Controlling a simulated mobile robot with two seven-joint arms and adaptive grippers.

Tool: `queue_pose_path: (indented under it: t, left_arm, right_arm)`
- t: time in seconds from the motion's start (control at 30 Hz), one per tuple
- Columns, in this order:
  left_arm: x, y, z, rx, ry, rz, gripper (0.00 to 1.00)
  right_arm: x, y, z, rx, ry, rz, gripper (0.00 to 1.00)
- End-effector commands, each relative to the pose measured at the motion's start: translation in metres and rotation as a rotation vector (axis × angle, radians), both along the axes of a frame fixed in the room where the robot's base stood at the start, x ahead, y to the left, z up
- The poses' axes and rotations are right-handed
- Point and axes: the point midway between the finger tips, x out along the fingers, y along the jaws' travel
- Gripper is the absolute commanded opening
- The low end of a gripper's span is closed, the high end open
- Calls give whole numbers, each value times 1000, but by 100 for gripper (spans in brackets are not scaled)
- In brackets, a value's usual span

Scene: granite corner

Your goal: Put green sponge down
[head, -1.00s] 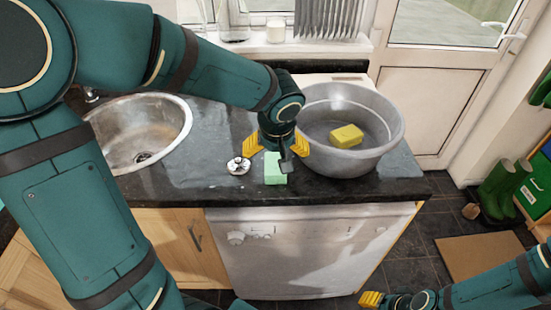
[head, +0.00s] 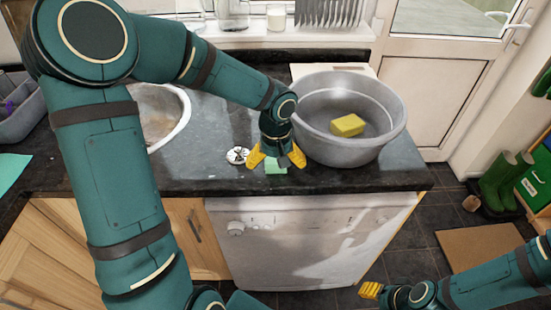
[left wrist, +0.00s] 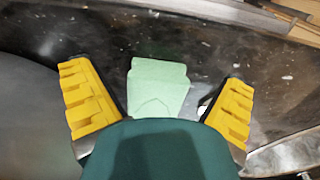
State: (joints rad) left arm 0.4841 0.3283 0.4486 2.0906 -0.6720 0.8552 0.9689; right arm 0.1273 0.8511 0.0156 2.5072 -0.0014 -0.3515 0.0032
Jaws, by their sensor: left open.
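The green sponge (head: 276,164) lies on the dark granite counter (head: 212,172), near its front edge. My left gripper (head: 275,160) is just above and behind it and partly hides it. In the left wrist view the sponge (left wrist: 158,87) shows between the open yellow fingers (left wrist: 160,108), with a gap on both sides. My right gripper (head: 371,290) is low at the bottom right, away from the counter; whether its fingers are apart is too small to tell.
A grey basin (head: 345,150) with a yellow sponge (head: 347,125) in it stands right of my left gripper. A small metal strainer (head: 237,155) lies to its left. The counter's front edge is close.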

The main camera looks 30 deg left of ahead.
Motion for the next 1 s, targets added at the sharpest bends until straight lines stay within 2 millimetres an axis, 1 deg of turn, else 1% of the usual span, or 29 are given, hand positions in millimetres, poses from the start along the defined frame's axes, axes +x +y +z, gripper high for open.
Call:
queue_pose_path:
  t: [0.03,0.13,0.4,0.43,0.47,0.5,0.57,0.6,0.63,0.73,0.77,1.0]
  left_arm:
    - [0,0,-9,-1,1,0,99]
    - [0,0,-17,-1,1,0,99]
    - [0,0,-18,1,-2,0,99]
    - [0,0,-18,1,-2,0,92]
    - [0,0,-18,1,-2,0,81]
    - [0,0,-18,1,-2,0,67]
    - [0,0,-18,1,-2,0,46]
    - [0,0,-18,1,-2,0,39]
    - [0,0,-18,1,-2,0,38]
    - [0,0,-18,1,-2,0,38]
    - [0,0,-18,1,-2,0,33]
    - [1,0,-16,1,-2,0,33]
  right_arm:
    - [0,0,-4,0,-1,0,47]
    - [1,0,-5,0,-3,-1,47]
    - [1,0,-5,0,-3,-1,47]
    - [1,0,-5,0,-3,-1,47]
    - [1,0,-5,0,-3,-1,47]
    - [1,0,-5,0,-3,-1,47]
    - [1,0,-5,0,-3,-1,47]
    - [1,0,-5,0,-3,-1,47]
    - [1,0,-5,0,-3,-1,47]
    - [1,0,-5,0,-3,-1,47]
    - [1,0,-5,0,-3,-1,47]
    - [1,0,-4,0,-3,-1,47]
